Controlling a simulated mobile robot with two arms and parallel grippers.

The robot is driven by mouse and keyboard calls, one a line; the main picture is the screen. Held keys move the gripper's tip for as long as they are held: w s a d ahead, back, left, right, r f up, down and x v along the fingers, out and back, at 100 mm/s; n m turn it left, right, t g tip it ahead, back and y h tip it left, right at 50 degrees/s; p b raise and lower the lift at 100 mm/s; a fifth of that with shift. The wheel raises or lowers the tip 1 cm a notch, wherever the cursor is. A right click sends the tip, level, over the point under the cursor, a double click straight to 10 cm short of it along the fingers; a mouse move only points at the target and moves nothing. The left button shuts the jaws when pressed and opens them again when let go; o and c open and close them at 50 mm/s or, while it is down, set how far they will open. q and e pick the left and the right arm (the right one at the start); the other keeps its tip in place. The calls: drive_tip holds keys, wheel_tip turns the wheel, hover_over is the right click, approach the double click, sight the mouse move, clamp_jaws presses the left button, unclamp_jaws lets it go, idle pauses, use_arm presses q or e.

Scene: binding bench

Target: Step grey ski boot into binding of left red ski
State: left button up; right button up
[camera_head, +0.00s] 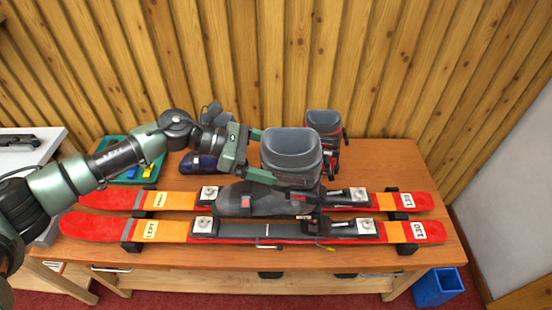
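The grey ski boot (291,152) stands upright, toe to the left, with its dark lower shell over the middle of the skis. The left red ski (90,228), labelled LEFT, lies nearest on the bench. Its binding has a toe piece (203,225) and a heel piece (366,227), with a bare plate between. The boot hides the middle of the other red ski (105,199) behind; whether its sole touches anything I cannot tell. My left gripper (264,155) has its fingers on either side of the boot's shaft and looks closed on it. My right gripper is not in view.
Another grey boot with red parts (325,124) stands behind. A dark blue boot (199,162) is behind my gripper. A teal tray (119,144) with small items sits at the back left. A blue bin (437,288) stands on the floor. The bench's back right is clear.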

use_arm(q)
drive_tip(key=shift+f+b, duration=1.1)
drive_tip(key=shift+f, duration=1.5)
wheel_tip(320, 180, down, 3)
drive_tip(key=b, duration=0.3)
drive_tip(key=shift+w+f+b, duration=0.1)
drive_tip(key=shift+b, duration=0.6)
